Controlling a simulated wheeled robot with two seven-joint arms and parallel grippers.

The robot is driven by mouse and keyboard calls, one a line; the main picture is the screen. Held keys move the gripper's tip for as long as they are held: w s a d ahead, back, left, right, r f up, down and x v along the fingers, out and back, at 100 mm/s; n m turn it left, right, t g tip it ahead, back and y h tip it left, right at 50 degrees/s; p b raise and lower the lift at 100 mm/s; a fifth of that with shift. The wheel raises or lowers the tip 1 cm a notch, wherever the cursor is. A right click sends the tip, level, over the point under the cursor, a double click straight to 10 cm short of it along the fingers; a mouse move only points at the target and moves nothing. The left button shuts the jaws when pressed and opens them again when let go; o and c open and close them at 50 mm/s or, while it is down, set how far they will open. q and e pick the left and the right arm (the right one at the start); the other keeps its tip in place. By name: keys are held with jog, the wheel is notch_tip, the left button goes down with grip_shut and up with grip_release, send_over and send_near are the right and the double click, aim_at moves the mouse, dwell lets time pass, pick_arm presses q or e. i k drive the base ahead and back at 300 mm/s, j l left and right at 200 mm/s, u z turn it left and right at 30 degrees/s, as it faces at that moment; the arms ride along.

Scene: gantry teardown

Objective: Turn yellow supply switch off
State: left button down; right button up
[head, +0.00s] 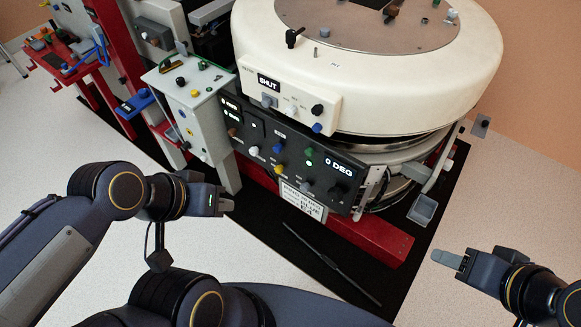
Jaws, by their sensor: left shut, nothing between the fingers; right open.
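A yellow knob (278,170) sits low on the black control panel (262,128), under a blue knob (278,148). I take it for the yellow supply switch; its label and position are too small to read. A small yellow button (182,113) also shows on the pale grey box (206,108) to the left. My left gripper (226,205) is shut and empty, below and left of the yellow knob and apart from the panel. My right gripper (446,259) is open and empty over the floor at the lower right, far from the panel.
A cream round housing (375,75) marked SHUT rises above the panel. White and green knobs and a display flank the yellow knob. A white sign (302,202) hangs below. A red beam (372,236) and a dark rod (330,262) on the black mat lie in front.

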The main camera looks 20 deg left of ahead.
aim_at(278, 169)
jog(key=i+j+u, duration=0.1)
jog(key=u, duration=0.25)
jog(key=i+j+u, duration=0.15)
jog(key=u, duration=0.2)
jog(key=i+j+u, duration=0.1)
jog(key=u, duration=0.25)
